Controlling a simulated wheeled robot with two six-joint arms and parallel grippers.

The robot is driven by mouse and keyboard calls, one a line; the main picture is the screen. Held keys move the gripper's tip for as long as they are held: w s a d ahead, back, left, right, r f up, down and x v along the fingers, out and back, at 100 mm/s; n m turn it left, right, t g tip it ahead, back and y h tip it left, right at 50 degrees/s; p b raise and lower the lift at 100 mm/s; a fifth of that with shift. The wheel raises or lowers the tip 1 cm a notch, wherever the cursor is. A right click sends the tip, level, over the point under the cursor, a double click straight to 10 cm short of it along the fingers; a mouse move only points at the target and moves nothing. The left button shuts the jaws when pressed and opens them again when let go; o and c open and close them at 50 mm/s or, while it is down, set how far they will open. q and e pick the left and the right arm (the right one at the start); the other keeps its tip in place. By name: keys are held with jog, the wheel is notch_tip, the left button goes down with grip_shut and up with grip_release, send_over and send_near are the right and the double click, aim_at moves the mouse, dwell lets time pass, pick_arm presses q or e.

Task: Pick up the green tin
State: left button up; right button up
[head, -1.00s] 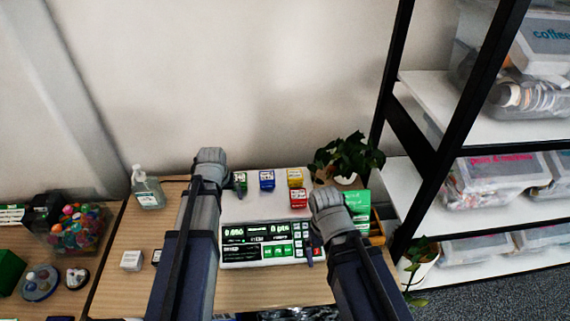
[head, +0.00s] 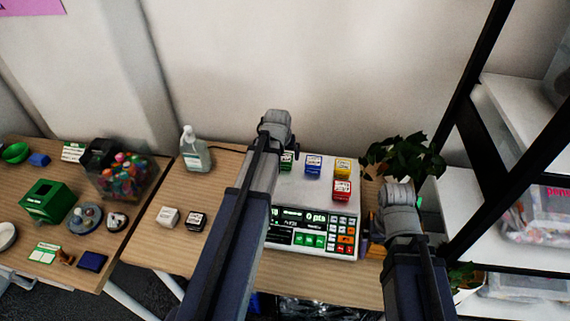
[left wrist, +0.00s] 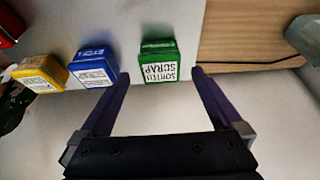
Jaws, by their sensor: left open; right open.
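The green tin (left wrist: 158,62) has a white label and stands on the white scale plate. In the left wrist view it is just beyond the tips of my open left gripper (left wrist: 160,76), roughly centred between the fingers. In the head view only a bit of the green tin (head: 287,163) shows beside my left gripper (head: 277,142), which hides the rest. The left jaws hold nothing. My right gripper (head: 398,195) is to the right of the scale, near the plant; its fingers are hidden behind its wrist.
Blue (head: 313,164), yellow (head: 342,168) and red (head: 341,189) tins stand on the scale (head: 301,196) beside the green one. A plant (head: 407,155) is at right. A bottle (head: 194,152) stands at left, with white (head: 168,217) and black (head: 196,221) tins nearer.

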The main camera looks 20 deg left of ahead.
aim_at(285, 157)
pick_arm(q)
jog(key=b+x, duration=0.4)
jog(key=x, duration=0.1)
jog(key=shift+w+a+b, duration=0.1)
jog(key=shift+w+b, duration=0.2)
jog(key=shift+r, duration=0.1)
jog(key=c, duration=1.5)
jog(key=shift+r, duration=0.1)
notch_tip(285, 157, up, 10)
jog(key=p, duration=1)
